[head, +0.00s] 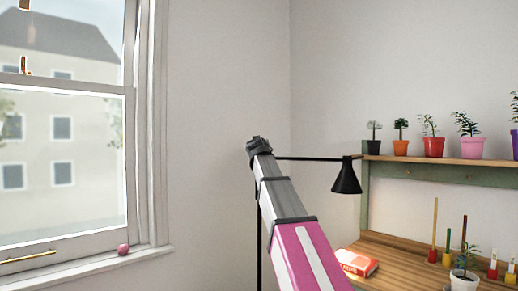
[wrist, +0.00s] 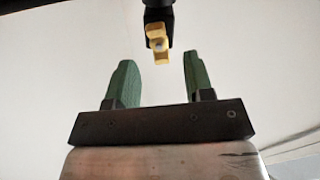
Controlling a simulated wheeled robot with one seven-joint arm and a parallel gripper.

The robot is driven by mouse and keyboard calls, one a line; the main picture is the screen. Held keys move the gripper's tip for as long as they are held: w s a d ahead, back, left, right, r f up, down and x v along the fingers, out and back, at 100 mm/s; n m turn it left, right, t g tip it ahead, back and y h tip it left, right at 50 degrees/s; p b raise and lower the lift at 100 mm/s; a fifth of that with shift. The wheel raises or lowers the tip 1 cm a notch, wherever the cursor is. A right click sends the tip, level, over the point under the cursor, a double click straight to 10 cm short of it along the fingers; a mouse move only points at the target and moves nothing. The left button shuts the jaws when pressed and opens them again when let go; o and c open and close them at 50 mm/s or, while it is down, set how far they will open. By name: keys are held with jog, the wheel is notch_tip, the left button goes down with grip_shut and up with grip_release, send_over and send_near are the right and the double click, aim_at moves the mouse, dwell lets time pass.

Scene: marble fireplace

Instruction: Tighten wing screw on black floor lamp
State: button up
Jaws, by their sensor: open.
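The black floor lamp (head: 346,180) shows in the head view with a cone shade, a thin horizontal arm and a thin upright pole. My arm reaches up to where arm and pole meet and hides that joint; my fingers cannot be made out there. In the wrist view, the yellow wing screw (wrist: 159,43) hangs below a black lamp part (wrist: 158,14) at the top. My gripper (wrist: 158,62) is open, with green fingers to the left and right of the screw's line. The screw's lower end is near fingertip level, and neither finger seems to touch it.
A wooden desk (head: 400,258) with a red book (head: 356,262) and small pots stands at the right. A shelf (head: 440,159) above it holds several potted plants. A window with a pink ball (head: 123,249) on its sill is at the left.

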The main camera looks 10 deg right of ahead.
jog(key=w, duration=0.4)
jog(key=shift+w+d, duration=0.1)
jog(key=shift+d, duration=0.25)
jog(key=shift+c, duration=0.3)
grip_shut()
jog(key=shift+m, duration=1.1)
jog(key=shift+o, duration=0.3)
grip_release()
